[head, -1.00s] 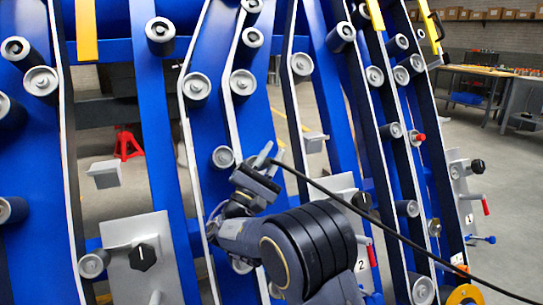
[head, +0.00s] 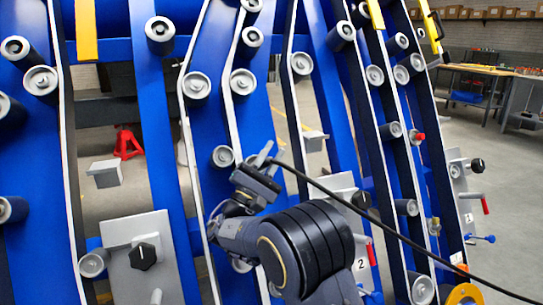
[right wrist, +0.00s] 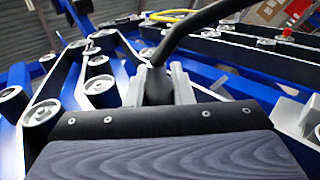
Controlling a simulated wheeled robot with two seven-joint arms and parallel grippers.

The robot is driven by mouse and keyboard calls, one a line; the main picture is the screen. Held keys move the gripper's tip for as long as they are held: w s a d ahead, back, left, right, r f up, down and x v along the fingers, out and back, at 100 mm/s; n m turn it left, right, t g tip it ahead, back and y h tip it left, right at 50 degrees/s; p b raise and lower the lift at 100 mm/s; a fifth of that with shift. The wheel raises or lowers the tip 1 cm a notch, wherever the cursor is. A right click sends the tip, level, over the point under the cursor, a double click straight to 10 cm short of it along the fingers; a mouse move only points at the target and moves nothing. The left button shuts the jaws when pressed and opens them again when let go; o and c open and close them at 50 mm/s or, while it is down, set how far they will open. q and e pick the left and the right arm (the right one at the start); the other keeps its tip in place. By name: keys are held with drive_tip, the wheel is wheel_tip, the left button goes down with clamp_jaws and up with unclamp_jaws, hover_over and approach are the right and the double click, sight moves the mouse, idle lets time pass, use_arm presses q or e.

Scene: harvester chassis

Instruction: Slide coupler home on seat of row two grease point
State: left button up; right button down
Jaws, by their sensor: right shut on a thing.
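My right gripper (head: 268,158) is shut on the coupler end of a black hose, in front of the blue chassis. In the right wrist view, the two grey fingers (right wrist: 158,86) close on the dark coupler (right wrist: 156,84), and the hose (right wrist: 187,33) rises from it to the upper right. The coupler is mostly hidden by the fingers. A plate marked 2 (head: 361,264), with a red-handled lever, is partly behind my right arm. I cannot make out the row two grease point seat or whether the coupler touches anything. My left gripper is out of view.
Blue chassis rails (head: 160,110) with several grey rollers (head: 243,82) surround my right gripper closely. The hose (head: 400,236) runs down to the lower right. A plate with a black knob (head: 142,256) is at lower left. A workbench (head: 490,72) stands far right.

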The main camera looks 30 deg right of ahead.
sight(262, 168)
drive_tip(key=shift+w+f, duration=0.3)
drive_tip(key=shift+w, duration=0.2)
drive_tip(key=shift+w+f, duration=0.25)
drive_tip(key=shift+w, duration=0.2)
idle(0.5)
drive_tip(key=c, duration=1.2)
unclamp_jaws()
drive_tip(key=p+v, duration=0.1)
drive_tip(key=v, duration=0.6)
drive_tip(key=shift+s+a+f, duration=0.1)
drive_tip(key=shift+a+f, duration=0.15)
drive_tip(key=shift+f, duration=0.05)
